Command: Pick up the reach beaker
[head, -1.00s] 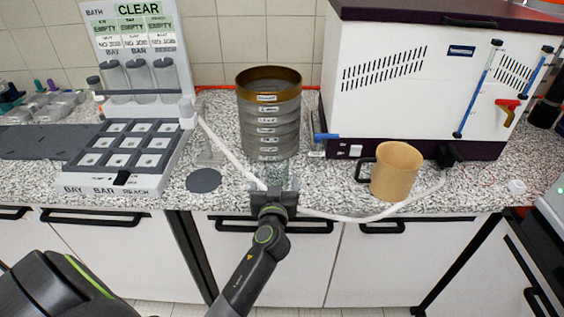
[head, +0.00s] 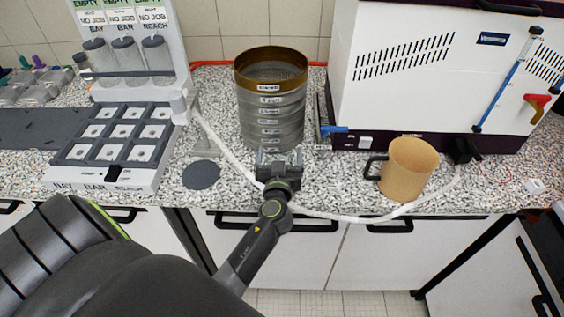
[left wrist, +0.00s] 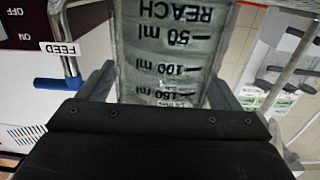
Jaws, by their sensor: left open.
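The reach beaker (left wrist: 172,48) is clear, with black REACH and ml markings that appear upside down in the left wrist view. My left gripper (left wrist: 165,92) is open, with one grey finger on each side of the beaker; I cannot tell whether they touch it. In the head view my left gripper (head: 280,160) is at the counter's front, just before the sieve stack, and largely hides the beaker. My right gripper is not in view.
A tall sieve stack (head: 271,105) stands right behind the gripper. A white hose (head: 340,217) runs along the counter front. A tan mug (head: 408,170), a white machine (head: 425,75), a grey disc (head: 201,175) and a rack with compartments (head: 112,185) stand around.

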